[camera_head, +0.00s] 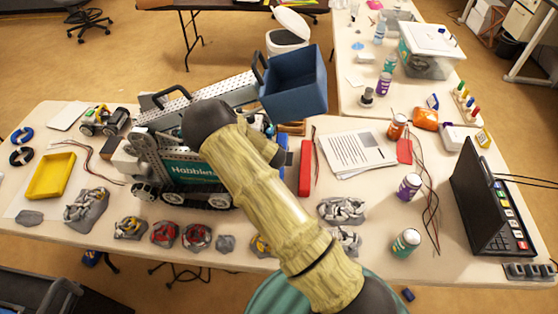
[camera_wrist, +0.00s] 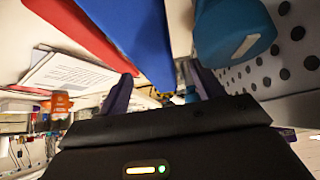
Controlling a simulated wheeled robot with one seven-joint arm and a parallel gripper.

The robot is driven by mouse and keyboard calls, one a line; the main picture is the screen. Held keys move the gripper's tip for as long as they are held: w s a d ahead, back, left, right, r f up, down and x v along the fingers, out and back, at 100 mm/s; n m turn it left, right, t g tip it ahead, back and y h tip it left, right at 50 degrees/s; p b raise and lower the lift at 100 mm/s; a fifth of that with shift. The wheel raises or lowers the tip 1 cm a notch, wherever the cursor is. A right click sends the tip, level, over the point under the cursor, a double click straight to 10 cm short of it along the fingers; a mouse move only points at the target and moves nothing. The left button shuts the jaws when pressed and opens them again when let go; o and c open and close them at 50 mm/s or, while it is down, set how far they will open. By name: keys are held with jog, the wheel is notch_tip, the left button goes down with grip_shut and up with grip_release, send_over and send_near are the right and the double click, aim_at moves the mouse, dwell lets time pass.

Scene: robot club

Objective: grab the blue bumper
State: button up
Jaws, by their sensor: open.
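The blue bumper (camera_head: 289,158) seems to be the blue piece just left of the red bar (camera_head: 305,168) in the head view, mostly hidden behind my arm. In the wrist view, a long flat blue piece (camera_wrist: 135,35), likely this bumper, comes down from the top, beside a red one (camera_wrist: 82,32). My gripper (camera_wrist: 163,89) is open, with a dark purple finger on each side. The lower end of the blue piece shows between the fingertips; I cannot tell whether it touches them. In the head view my gripper is hidden behind my arm.
A tracked robot (camera_head: 185,175) with a raised blue bucket (camera_head: 296,82) stands on the table left of my arm. A teal part (camera_wrist: 230,32) and a perforated metal plate (camera_wrist: 285,50) are close at the right in the wrist view. Papers (camera_head: 358,153) lie right of the red bar.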

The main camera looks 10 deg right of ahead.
dwell(0.3)
jog(key=shift+p+x, duration=1.1)
jog(key=shift+x, duration=1.5)
jog(key=shift+w+d+r, duration=0.15)
jog(key=shift+d, duration=0.05)
jog(key=c, duration=1.2)
jog(key=shift+r, duration=0.2)
